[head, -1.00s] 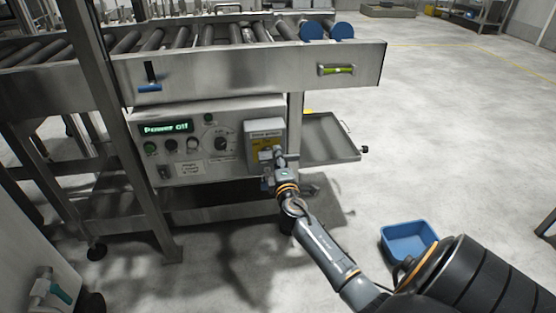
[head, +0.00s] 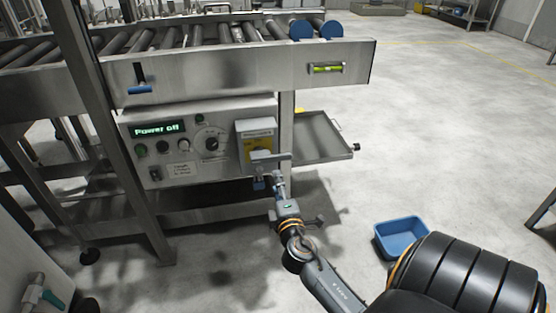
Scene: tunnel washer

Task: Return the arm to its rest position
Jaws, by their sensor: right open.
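My right arm comes in from the lower right. Its gripper (head: 279,181) is open and empty, just below and to the right of the grey switch box (head: 254,133). The box has a yellow plate and a grey handle (head: 270,157) that sticks out level to the right. The fingertips are small in the picture and look apart from the handle. A small blue item (head: 259,184) hangs under the box. The control panel (head: 190,170) beside it has a lit display (head: 159,130) reading "Power off". My left gripper is not in view.
The roller conveyor (head: 220,75) runs above the panel. An open metal tray (head: 318,137) juts out right of the box. A blue bin (head: 401,238) stands on the floor near my right arm. A steel post (head: 115,130) rises at the left.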

